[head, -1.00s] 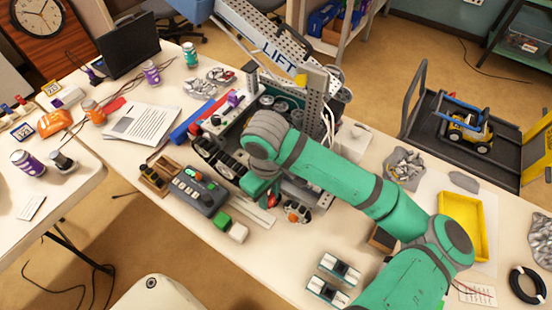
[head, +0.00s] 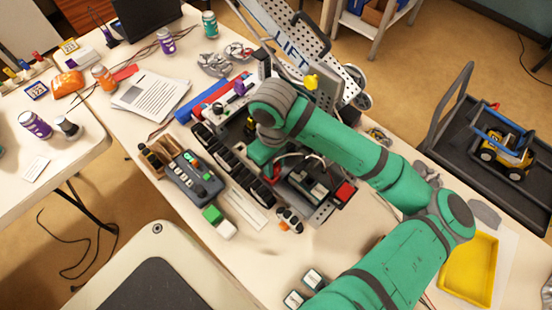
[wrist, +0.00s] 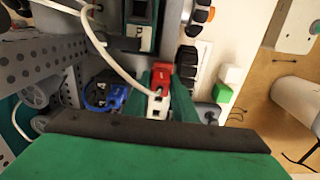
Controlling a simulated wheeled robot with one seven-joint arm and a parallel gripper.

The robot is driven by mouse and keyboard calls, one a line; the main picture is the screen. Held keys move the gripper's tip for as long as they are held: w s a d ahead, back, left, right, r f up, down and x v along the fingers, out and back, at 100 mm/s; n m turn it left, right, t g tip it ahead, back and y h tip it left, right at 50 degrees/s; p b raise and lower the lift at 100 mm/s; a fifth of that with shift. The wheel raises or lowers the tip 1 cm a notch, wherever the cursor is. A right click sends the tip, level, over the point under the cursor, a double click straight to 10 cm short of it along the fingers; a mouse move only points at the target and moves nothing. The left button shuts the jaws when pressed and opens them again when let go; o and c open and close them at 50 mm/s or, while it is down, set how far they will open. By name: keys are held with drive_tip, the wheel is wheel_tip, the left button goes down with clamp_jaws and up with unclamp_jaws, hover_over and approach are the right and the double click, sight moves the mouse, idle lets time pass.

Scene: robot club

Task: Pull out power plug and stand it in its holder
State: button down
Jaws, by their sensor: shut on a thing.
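The red power plug (wrist: 160,74) is between the two green fingers of my gripper (wrist: 162,95) in the wrist view. A white cable runs up to it. A white connector piece with dark slots (wrist: 157,105) lies just below it. In the head view my gripper (head: 264,155) points down over the black-wheeled lift robot (head: 232,158), and its fingertips are mostly hidden. I cannot tell whether the plug is seated or free. I cannot pick out the holder for certain.
A blue connector (wrist: 104,96) sits close left of my fingers. A yellow tray (head: 470,268) is at the right.

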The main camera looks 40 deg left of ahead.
drive_tip(key=shift+s+a+f, duration=0.1)
drive_tip(key=shift+s+f, duration=0.15)
drive_tip(key=shift+f, duration=0.1)
drive_tip(key=shift+s+a+f, duration=0.15)
drive_tip(key=shift+s+a, duration=0.05)
drive_tip(key=shift+s, duration=0.1)
drive_tip(key=shift+w+d, duration=0.15)
drive_tip(key=shift+w, duration=0.3)
drive_tip(key=shift+s+f, duration=0.3)
drive_tip(key=shift+f, duration=0.1)
idle(0.7)
drive_tip(key=shift+w+f, duration=0.2)
drive_tip(key=shift+f, duration=0.1)
idle(0.6)
drive_tip(key=shift+d+f, duration=0.1)
drive_tip(key=shift+s+a, duration=0.1)
drive_tip(key=shift+a, duration=0.1)
drive_tip(key=shift+s+f, duration=0.1)
drive_tip(key=shift+f, duration=0.15)
idle(0.3)
